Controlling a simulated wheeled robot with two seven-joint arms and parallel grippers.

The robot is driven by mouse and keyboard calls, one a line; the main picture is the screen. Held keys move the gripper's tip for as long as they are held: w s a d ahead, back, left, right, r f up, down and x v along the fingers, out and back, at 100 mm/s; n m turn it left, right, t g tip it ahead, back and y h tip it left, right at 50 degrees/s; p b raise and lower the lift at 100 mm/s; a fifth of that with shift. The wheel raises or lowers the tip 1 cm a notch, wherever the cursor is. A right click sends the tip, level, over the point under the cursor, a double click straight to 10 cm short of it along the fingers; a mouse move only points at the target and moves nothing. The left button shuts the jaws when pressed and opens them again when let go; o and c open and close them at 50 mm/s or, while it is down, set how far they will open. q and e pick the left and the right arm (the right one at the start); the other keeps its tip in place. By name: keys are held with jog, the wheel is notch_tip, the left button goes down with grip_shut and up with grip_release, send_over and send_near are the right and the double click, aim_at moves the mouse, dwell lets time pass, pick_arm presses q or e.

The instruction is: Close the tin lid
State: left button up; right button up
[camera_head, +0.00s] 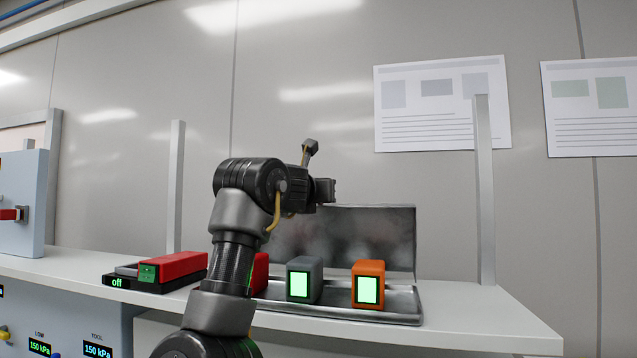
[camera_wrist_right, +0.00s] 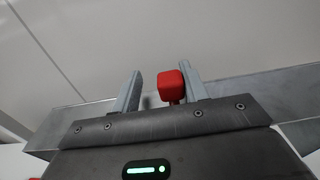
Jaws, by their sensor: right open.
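The open metal tin (camera_head: 402,312) sits on the white counter, with its lid (camera_head: 375,235) standing upright along its back edge. A grey block (camera_head: 305,280) and an orange block (camera_head: 369,283), both with lit green faces, stand in the tin. A red block (camera_head: 260,272) is partly hidden behind my right arm. My right gripper (camera_head: 327,190) is at the lid's upper left edge; contact cannot be told. In the right wrist view its fingers (camera_wrist_right: 157,92) are apart, with a small red piece (camera_wrist_right: 171,86) showing between them near one finger. My left gripper is out of view.
A red block (camera_head: 172,266) lies on a black base marked "off" (camera_head: 130,282), left of the tin. Upright grey posts (camera_head: 175,185) (camera_head: 485,190) rise at both sides. A blue-grey cabinet (camera_head: 22,205) is at far left. The counter's right end (camera_head: 490,325) is clear.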

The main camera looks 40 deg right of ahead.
jog(key=shift+s+d+r, duration=0.15)
jog(key=shift+d+r, duration=0.15)
jog(key=shift+d, duration=0.1)
jog(key=shift+s+d+r, duration=0.1)
jog(key=shift+s+r, duration=0.05)
jog(key=shift+s, duration=0.2)
jog(key=shift+w, duration=0.25)
jog(key=shift+c, duration=0.6)
jog(key=shift+f, duration=0.2)
jog(key=shift+c, duration=1.1)
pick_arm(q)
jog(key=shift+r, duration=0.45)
pick_arm(e)
jog(key=shift+s+r, duration=0.1)
grip_shut()
